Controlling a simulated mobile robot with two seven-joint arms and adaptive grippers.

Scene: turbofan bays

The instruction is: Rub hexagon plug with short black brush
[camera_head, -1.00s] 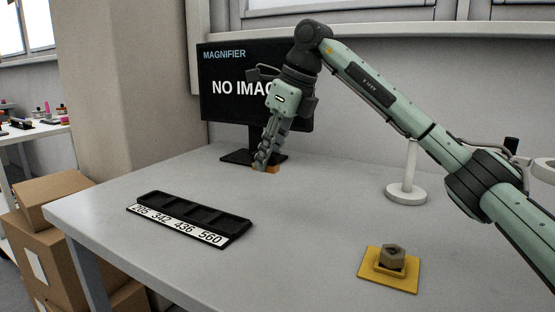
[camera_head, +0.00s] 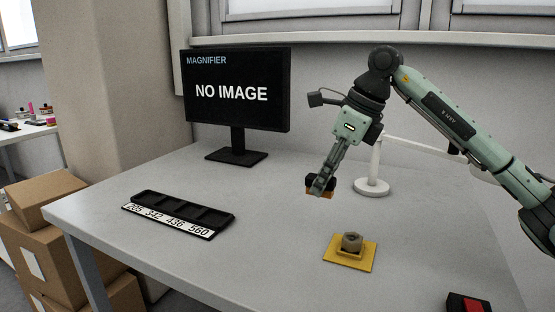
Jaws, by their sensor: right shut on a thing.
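The hexagon plug (camera_head: 352,242) is a brownish-grey hex piece seated upright in a yellow square holder (camera_head: 336,261) on the table. My right gripper (camera_head: 321,186) is above the table, behind and slightly left of the plug, apart from it. It is shut on a small brush (camera_head: 319,193) with a dark part and an orange-brown part; the fingers hide some of it. My left gripper is not in view.
A black tray (camera_head: 186,211) with a numbered label strip lies on the left. A magnifier monitor (camera_head: 236,92) stands at the back. A white round-based stand (camera_head: 371,187) is behind my right gripper. A black and red object (camera_head: 467,303) sits at the front right.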

